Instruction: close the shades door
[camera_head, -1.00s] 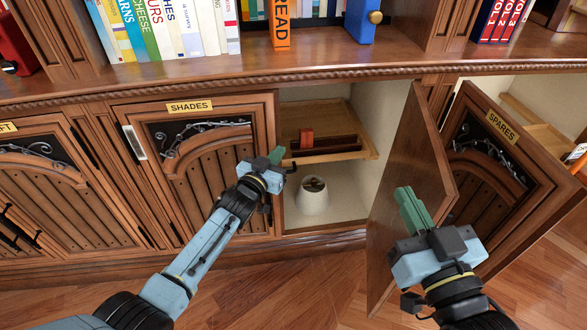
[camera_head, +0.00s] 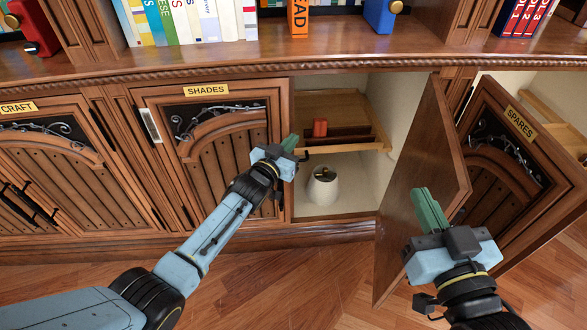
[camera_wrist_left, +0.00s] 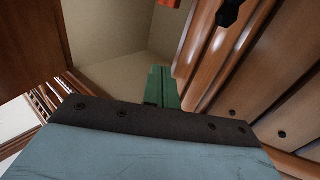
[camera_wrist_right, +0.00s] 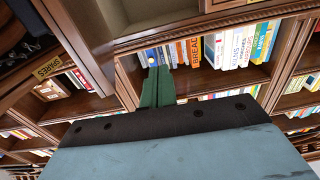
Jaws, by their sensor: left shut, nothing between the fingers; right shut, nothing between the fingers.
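The closed SHADES door (camera_head: 215,140) carries a SHADES label and a scrollwork panel. To its right is an open compartment with a shelf (camera_head: 345,145) and a white lamp shade (camera_head: 322,188). A plain wooden door (camera_head: 415,200) stands swung out at the compartment's right side. My left gripper (camera_head: 290,142) is shut and empty by the closed door's right edge; its green fingers also show in the left wrist view (camera_wrist_left: 160,88). My right gripper (camera_head: 428,208) is shut and empty in front of the plain door's face. I cannot tell whether either touches wood.
The SPARES door (camera_head: 505,150) also stands open at the right, close behind the plain door. The CRAFT door (camera_head: 60,170) is shut at the left. Books and a red object (camera_head: 35,27) stand on the counter above. The wooden floor (camera_head: 280,285) in front is clear.

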